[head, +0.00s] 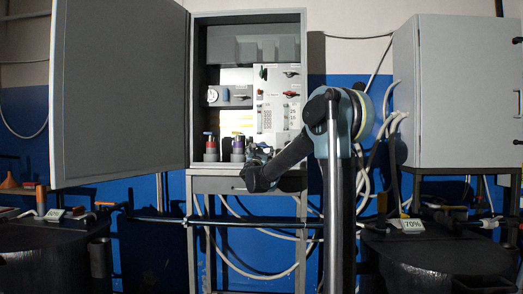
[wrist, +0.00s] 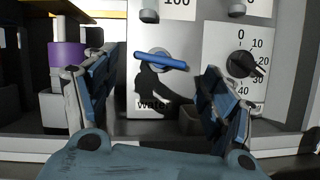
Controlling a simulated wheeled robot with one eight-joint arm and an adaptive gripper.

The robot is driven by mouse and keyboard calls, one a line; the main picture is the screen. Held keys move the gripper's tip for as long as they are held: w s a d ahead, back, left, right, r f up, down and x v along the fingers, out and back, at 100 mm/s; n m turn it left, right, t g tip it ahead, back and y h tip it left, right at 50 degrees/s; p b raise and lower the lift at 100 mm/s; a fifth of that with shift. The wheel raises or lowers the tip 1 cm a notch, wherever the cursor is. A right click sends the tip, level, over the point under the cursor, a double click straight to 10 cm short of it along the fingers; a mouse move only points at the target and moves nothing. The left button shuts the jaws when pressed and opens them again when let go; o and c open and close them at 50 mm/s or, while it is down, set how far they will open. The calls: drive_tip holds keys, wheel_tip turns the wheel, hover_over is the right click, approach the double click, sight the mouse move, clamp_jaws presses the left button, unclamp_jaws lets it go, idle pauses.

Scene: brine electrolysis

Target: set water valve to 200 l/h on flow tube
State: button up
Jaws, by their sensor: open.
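The water valve has a blue bar handle (wrist: 160,61), turned nearly level with its right end slightly lower. It sits on a pale panel (wrist: 133,80) above the label "water", part of which is in shadow. My gripper (wrist: 155,78) is open, its fingers left and right of the valve in the wrist view; nothing is held, and contact with the handle cannot be seen. In the head view my gripper (head: 258,152) is small and dark at the lower part of the open cabinet. The flow tube and its reading cannot be made out; only a "100" shows at the wrist view's top.
A black knob (wrist: 241,64) with a 0 to 40 scale is right of the valve. A purple-banded cylinder (wrist: 68,55) stands left of my fingers. The cabinet's grey door (head: 120,95) is swung open to the left. A second, closed cabinet (head: 460,95) is at right.

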drive_tip(key=shift+x, duration=2.85)
drive_tip(key=c, duration=1.1)
